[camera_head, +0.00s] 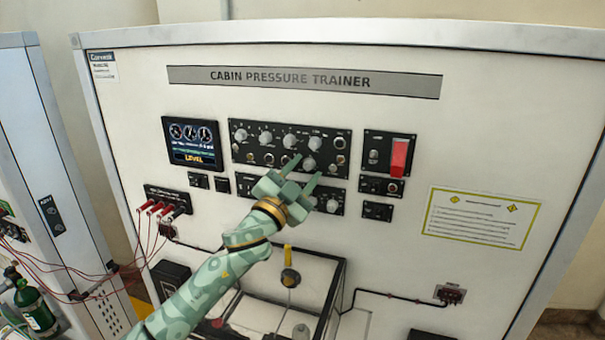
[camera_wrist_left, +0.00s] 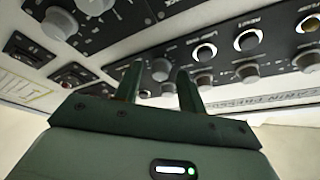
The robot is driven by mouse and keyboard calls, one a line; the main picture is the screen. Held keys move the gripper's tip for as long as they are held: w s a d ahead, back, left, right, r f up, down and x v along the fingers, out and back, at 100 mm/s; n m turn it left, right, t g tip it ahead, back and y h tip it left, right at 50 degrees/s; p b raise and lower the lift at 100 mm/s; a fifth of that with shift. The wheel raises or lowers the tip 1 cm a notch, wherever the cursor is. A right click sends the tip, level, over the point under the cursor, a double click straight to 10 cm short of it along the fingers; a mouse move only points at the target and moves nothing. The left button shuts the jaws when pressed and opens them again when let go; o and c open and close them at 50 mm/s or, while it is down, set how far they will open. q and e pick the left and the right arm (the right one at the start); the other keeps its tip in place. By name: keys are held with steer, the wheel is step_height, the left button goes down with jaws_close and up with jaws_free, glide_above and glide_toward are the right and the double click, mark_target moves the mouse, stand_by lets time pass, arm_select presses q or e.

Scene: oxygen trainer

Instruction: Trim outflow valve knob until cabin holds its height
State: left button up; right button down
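A grey knob (camera_head: 309,163) shows by the fingertips. In the left wrist view, my left gripper (camera_wrist_left: 158,75) has a gap between its fingers, and a dark grey knob (camera_wrist_left: 160,69) shows in that gap; I cannot tell if they touch. The labels are too small to tell which is the outflow valve knob. The display (camera_head: 193,143) reads LEVEL. My right gripper is not in view.
A smaller knob panel (camera_head: 325,198) sits just below, partly hidden by my left gripper. A red switch guard (camera_head: 401,157) is on the right. A yellow-topped lever (camera_head: 290,277) stands out below. Red cables (camera_head: 152,207) hang at the left.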

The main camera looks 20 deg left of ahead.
arm_select(q)
steer(key=shift+s+a+f, duration=0.15)
steer(key=shift+s+f, duration=0.1)
steer(key=shift+s, duration=0.05)
steer(key=b+v, duration=0.5)
steer(key=v, duration=1)
steer(key=shift+s, duration=0.3)
steer(key=shift+f, duration=0.1)
